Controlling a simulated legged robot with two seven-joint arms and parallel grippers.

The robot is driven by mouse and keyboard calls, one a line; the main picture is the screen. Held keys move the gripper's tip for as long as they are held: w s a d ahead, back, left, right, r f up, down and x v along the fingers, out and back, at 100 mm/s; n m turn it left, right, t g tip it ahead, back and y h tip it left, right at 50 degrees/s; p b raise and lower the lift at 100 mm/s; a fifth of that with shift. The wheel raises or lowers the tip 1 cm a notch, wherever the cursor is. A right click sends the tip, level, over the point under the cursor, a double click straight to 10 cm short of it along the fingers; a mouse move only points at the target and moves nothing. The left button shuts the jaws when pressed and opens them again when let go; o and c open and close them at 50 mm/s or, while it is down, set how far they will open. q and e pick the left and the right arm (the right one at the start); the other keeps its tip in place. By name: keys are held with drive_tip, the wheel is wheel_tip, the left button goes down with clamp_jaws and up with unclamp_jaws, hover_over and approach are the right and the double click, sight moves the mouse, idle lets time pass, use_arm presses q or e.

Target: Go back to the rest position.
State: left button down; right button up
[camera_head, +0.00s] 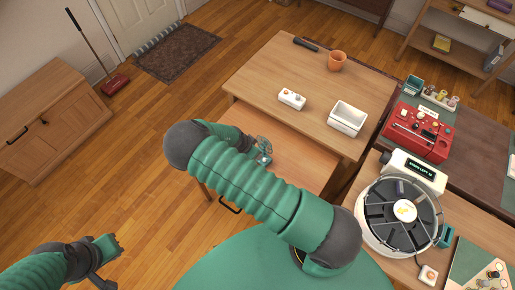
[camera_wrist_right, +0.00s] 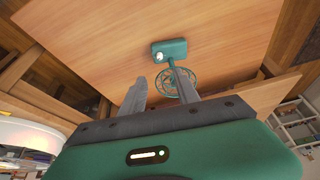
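My right arm crosses the middle of the head view, and its gripper (camera_head: 262,155) is over the near part of the low wooden table (camera_head: 295,175), partly hidden by the arm. In the right wrist view the two fingers of this gripper (camera_wrist_right: 160,88) stand apart with nothing clasped between them. A small green fitting (camera_wrist_right: 170,50) with a spoked green wheel (camera_wrist_right: 168,84) lies just beyond the fingertips; one finger covers part of the wheel. My left gripper (camera_head: 103,279) is low at the left, over bare floor; its fingers are too unclear to read.
A red machine (camera_head: 418,132) and a round carousel device (camera_head: 400,215) stand at the right. A cabinet (camera_head: 50,120) stands at the left. Floor between is clear.

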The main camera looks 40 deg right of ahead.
use_arm(q)
drive_tip(key=shift+r, duration=0.4)
use_arm(e)
drive_tip(key=shift+a+r, duration=0.2)
drive_tip(key=shift+r, duration=0.3)
use_arm(q)
drive_tip(key=shift+b+x, duration=1)
drive_tip(key=shift+x, duration=0.1)
use_arm(e)
drive_tip(key=s+a+r+n+y, duration=0.1)
drive_tip(key=s+a+r+n, duration=0.2)
drive_tip(key=r, duration=0.4)
drive_tip(key=s+a+r+n+t+y, duration=0.1)
drive_tip(key=s+a+r+n, duration=0.3)
drive_tip(key=r+n, duration=0.4)
drive_tip(key=s+a+r+n+t+y, duration=0.1)
drive_tip(key=s+a+r+n, duration=0.3)
drive_tip(key=r, duration=0.4)
drive_tip(key=shift+a+n+y, duration=0.7)
drive_tip(key=shift+a+y, duration=0.1)
drive_tip(key=shift+a, duration=0.15)
use_arm(q)
drive_tip(key=shift+s, duration=0.3)
use_arm(e)
drive_tip(key=shift+s, duration=0.25)
